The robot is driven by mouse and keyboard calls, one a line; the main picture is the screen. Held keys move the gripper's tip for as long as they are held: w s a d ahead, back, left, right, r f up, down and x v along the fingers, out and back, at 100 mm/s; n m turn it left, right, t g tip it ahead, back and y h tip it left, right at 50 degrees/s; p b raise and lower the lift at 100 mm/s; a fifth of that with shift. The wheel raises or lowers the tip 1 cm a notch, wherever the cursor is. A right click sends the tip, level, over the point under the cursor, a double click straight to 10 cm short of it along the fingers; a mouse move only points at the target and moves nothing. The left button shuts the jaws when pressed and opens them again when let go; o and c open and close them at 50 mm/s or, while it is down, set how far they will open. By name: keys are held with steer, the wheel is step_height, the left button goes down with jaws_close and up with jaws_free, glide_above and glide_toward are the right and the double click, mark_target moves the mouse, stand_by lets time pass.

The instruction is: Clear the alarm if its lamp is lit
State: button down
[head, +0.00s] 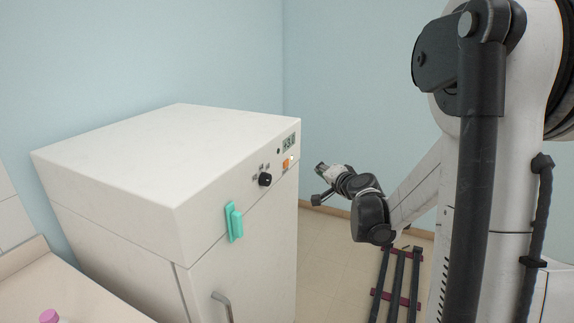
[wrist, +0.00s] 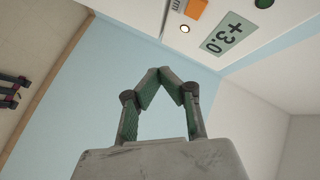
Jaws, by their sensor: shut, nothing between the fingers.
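The white cabinet (head: 110,145) has a control panel on its front right. In the wrist view the panel's display (wrist: 229,34) reads +3.0. An orange button (wrist: 196,8) sits beside a small round white light (wrist: 185,29) that looks bright. A round dark lens or button (wrist: 263,3) is at the top edge; it looks unlit, dark with a green tint. In the head view the orange button (head: 285,165) lies below the display (head: 289,143). My gripper (wrist: 160,74) is shut and empty, its fingertips together, apart from the panel. In the head view it (head: 321,168) is right of the panel.
A black knob (head: 265,180) and a green handle or latch (head: 234,222) are on the cabinet front, with a grey door handle (head: 222,305) below. A counter (head: 60,290) with a pink-capped item (head: 49,316) is at lower left.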

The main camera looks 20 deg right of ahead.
mark_target(289, 163)
steer(key=w+a, duration=0.5)
steer(key=w, duration=0.1)
steer(key=shift+a, duration=0.2)
steer(key=shift+w, duration=0.2)
stand_by(1.3)
steer(key=shift+w+a, duration=0.2)
steer(key=shift+a, duration=0.05)
steer(key=shift+w+a, duration=0.25)
stand_by(0.9)
steer(key=shift+d+b, duration=0.1)
steer(key=shift+b, duration=0.2)
steer(key=shift+s+d, duration=0.4)
steer(key=shift+s, duration=0.15)
steer(key=shift+s, duration=0.1)
steer(key=shift+s+d+b, duration=0.5)
steer(key=shift+s+d, duration=1.15)
steer(key=shift+s, duration=0.15)
